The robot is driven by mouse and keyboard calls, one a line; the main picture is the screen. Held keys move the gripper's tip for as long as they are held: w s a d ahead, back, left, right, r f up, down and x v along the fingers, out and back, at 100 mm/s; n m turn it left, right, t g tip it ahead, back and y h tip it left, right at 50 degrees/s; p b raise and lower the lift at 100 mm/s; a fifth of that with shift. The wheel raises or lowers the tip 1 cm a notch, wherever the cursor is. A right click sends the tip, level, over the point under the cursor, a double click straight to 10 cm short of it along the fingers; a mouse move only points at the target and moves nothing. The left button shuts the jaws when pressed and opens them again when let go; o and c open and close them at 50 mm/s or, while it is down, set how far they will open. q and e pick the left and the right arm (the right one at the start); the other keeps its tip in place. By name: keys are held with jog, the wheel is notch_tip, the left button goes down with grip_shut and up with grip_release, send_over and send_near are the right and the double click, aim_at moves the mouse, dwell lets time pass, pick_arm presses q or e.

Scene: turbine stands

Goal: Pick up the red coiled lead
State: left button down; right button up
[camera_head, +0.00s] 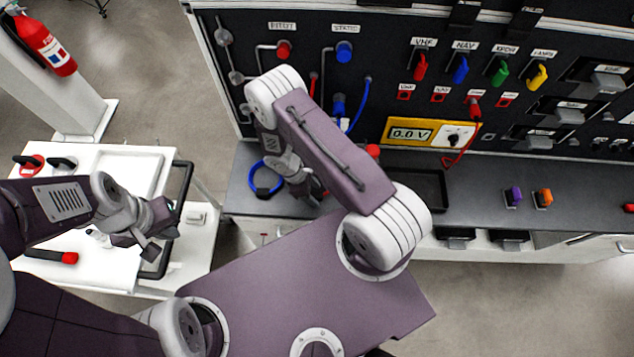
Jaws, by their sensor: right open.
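My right gripper (312,190) is open and points down at the grey bench, just right of a blue coiled lead (266,190). A small red patch shows at its fingertips, and a red end (372,151) shows past my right forearm. These may belong to the red coiled lead, but the forearm and gripper hide most of that spot, so I cannot tell. A red ring with a black handle (28,161) lies on the white cart. My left gripper (158,233) is over the cart's right side, and its jaw gap is unclear.
The black panel has coloured plugs and a yellow meter (432,132) with a red lead (461,153) hanging from it. A black tray (440,190) and purple (513,196) and orange (543,197) plugs are on the bench. The cart (110,260) has a black rail.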

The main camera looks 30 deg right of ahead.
jog(key=shift+s, duration=0.1)
grip_shut()
dwell(1.2)
